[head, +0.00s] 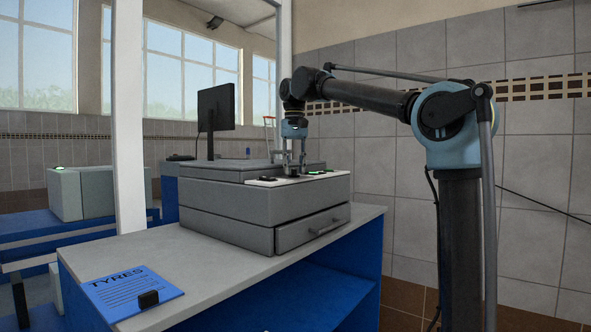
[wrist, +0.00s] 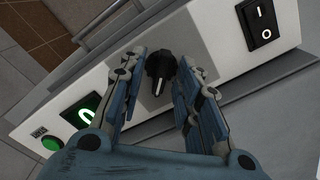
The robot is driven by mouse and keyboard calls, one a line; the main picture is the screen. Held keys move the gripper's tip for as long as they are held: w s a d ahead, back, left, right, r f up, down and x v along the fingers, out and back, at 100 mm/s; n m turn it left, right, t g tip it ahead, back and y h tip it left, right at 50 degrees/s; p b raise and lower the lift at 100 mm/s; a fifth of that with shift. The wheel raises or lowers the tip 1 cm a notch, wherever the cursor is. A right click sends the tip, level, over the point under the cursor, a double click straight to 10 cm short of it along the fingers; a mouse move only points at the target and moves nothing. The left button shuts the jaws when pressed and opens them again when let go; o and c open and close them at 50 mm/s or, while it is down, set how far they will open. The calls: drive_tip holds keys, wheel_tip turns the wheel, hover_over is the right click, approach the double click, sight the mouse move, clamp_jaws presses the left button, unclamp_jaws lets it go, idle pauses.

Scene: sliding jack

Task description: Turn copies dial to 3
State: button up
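The copies dial (wrist: 160,68) is a black knob with a white pointer line, on a grey patch of the white control panel (wrist: 215,48). In the wrist view the pointer aims toward the bottom of the picture. My gripper (wrist: 162,65) is open, with one finger on each side of the dial and gaps between them. In the head view my gripper (head: 291,168) hangs down over the panel on the grey copier (head: 230,205). A lit green display (wrist: 84,115) shows a digit that looks like 0, partly cut by my left finger. Numbers around the dial cannot be seen.
A black rocker switch (wrist: 262,24) marked I and O is right of the dial. A green button (wrist: 52,144) is at the panel's left end. The copier stands on a white-topped counter (head: 215,280); a blue TYRES clipboard (head: 130,292) lies at its front left. A drawer handle (head: 326,228) sticks out below.

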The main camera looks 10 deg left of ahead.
drive_tip(key=shift+r, duration=0.1)
wheel_tip(320, 180, up, 12)
idle(0.6)
drive_tip(key=shift+w+f, duration=0.1)
drive_tip(key=shift+f, duration=0.1)
